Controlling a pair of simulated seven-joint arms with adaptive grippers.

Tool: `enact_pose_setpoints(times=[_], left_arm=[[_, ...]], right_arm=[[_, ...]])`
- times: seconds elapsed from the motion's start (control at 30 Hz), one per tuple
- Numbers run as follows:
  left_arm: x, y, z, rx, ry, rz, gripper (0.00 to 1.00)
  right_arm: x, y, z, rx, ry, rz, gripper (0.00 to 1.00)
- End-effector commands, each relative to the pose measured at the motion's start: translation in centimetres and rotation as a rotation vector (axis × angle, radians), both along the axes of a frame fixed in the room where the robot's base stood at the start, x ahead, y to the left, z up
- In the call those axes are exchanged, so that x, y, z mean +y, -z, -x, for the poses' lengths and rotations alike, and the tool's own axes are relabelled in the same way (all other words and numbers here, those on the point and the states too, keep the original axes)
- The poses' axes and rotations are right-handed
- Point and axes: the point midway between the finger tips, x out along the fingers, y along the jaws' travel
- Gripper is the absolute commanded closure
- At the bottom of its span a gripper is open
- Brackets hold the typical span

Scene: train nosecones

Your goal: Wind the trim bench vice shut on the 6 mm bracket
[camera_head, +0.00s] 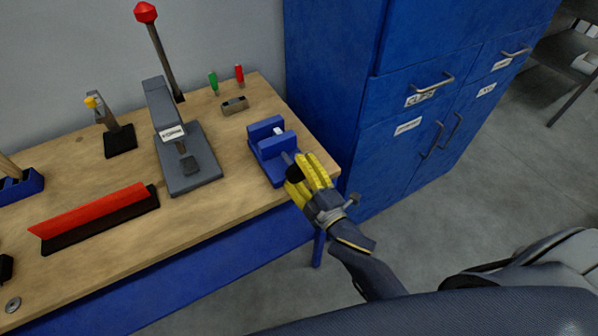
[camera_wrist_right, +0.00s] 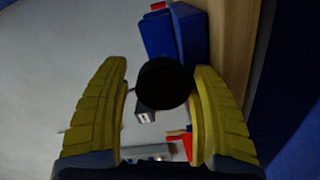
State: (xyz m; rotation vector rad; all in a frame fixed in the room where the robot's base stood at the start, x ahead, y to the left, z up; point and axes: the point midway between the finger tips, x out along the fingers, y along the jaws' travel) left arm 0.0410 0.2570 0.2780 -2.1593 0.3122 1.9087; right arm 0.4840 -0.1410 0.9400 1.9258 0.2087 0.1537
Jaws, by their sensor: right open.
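The blue bench vice (camera_head: 268,160) sits at the right front corner of the wooden bench. A small pale piece (camera_head: 279,130) shows at its jaws; I cannot tell whether it is the bracket or how tightly it sits. The vice has a grey screw ending in a round black knob (camera_wrist_right: 163,83) at its front. My right gripper (camera_head: 305,178) has yellow fingers and is open, with one finger on each side of the knob in the right wrist view. A gap shows beside the knob there. The vice body (camera_wrist_right: 172,38) is behind it. My left gripper is out of view.
A grey press (camera_head: 190,160) with a red-knobbed lever stands left of the vice. A small metal block (camera_head: 235,105) and green and red-handled tools are behind it. A long red-topped bar (camera_head: 95,215) lies front left. A blue cabinet (camera_head: 400,110) stands right of the bench.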

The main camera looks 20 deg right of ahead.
Motion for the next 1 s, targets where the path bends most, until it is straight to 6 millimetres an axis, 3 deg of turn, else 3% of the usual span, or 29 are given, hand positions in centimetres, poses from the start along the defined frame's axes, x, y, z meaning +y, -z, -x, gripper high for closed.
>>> enact_pose_setpoints(times=[0.53, 1.0], left_arm=[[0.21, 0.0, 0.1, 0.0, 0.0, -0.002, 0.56], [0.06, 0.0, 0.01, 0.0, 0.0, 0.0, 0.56]], right_arm=[[0.25, 0.73, 0.21, 0.0, -0.005, 0.075, 0.24], [-0.1, 0.5, 0.06, -0.156, 0.001, 0.765, 0.24]])
